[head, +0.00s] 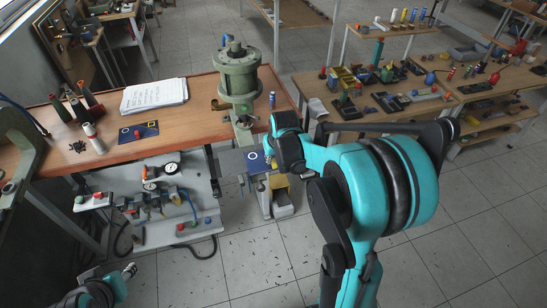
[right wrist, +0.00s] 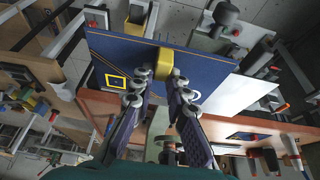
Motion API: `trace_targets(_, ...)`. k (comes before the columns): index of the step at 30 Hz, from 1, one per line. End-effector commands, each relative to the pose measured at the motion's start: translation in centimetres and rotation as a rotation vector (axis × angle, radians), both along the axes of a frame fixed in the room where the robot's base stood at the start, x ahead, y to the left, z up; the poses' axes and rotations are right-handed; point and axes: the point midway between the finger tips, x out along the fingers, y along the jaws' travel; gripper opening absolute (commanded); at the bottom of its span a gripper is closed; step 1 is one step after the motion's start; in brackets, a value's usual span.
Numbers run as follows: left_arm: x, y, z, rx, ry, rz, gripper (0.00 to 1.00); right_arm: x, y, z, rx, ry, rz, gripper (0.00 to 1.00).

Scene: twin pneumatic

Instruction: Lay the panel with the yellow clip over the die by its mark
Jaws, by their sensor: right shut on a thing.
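My right gripper (head: 271,168) is shut on the yellow clip (right wrist: 166,65) of a dark blue panel (right wrist: 210,63). In the right wrist view the panel carries a yellow square mark (right wrist: 116,82) and a white ring, partly hidden by a finger. In the head view the held panel (head: 257,160) is mostly hidden by my wrist, just right of the grey plate (head: 232,162) below the green press (head: 240,85). I cannot tell whether the panel touches anything. No die shows clearly. My left gripper (head: 129,271) is low at the bottom left, too small to read.
Gauges and valves (head: 160,170) hang on the bench front. A crowded side table (head: 370,115) stands right.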

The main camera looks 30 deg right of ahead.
Motion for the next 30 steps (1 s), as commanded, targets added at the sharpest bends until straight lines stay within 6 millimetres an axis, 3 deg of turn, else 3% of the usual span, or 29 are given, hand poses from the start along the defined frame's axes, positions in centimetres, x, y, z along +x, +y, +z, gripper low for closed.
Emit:
trace_targets(5, 0.0, 0.0, -0.2, 0.000, 0.000, 0.000, 0.40, 0.0, 0.0, -0.3, 0.000, 0.000, 0.000, 0.00)
trace_targets(6, 0.0, 0.0, -0.2, 0.000, 0.000, 0.000, 0.40, 0.0, 0.0, -0.3, 0.000, 0.000, 0.000, 0.17)
trace_targets(9, 0.0, 0.0, -0.2, 0.000, 0.000, 0.000, 0.40, 0.0, 0.0, -0.2, 0.000, 0.000, 0.000, 0.39)
trace_targets(20, 0.0, 0.0, -0.2, 0.000, 0.000, 0.000, 0.40, -0.2, 0.0, 0.2, 0.000, 0.000, 0.000, 0.39)
trace_targets(23, 0.0, 0.0, -0.2, 0.000, 0.000, 0.000, 0.40, -0.6, 0.2, 1.3, 0.000, 0.000, 0.000, 0.39)
trace_targets(30, 0.0, 0.0, -0.2, 0.000, 0.000, 0.000, 0.40, -2.6, 0.6, 6.1, 0.000, 0.000, -0.001, 0.39)
